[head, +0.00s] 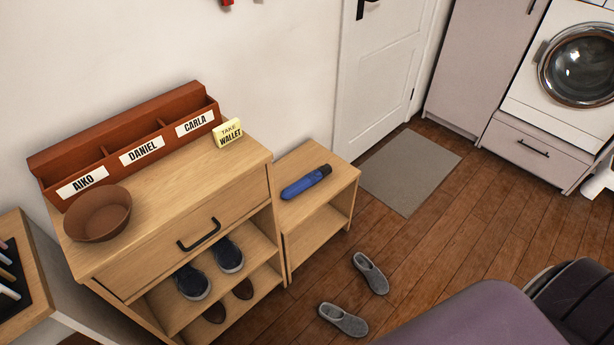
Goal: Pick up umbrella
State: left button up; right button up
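A blue folded umbrella (304,184) with a dark end lies on top of the low wooden bench (341,181), beside the taller shoe cabinet. It lies on its side, slanting up to the right, with nothing on it. Neither of my grippers can be made out in the head view. A white rounded part is cut off at the right edge; I cannot tell what it is.
The wooden cabinet (186,217) holds a brown bowl (97,214), a red-brown letter tray (123,139), a yellow note sign (228,133) and shoes below. Grey slippers (343,319) lie on the floor. A grey mat (409,172) lies before the door (385,65). Purple furniture (480,318) stands in front.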

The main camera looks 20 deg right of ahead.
aim_at(311, 179)
jog(key=l+u, duration=0.1)
jog(key=l, duration=1.65)
jog(key=k+l, duration=0.1)
jog(key=l, duration=1.6)
jog(key=i+u, duration=0.05)
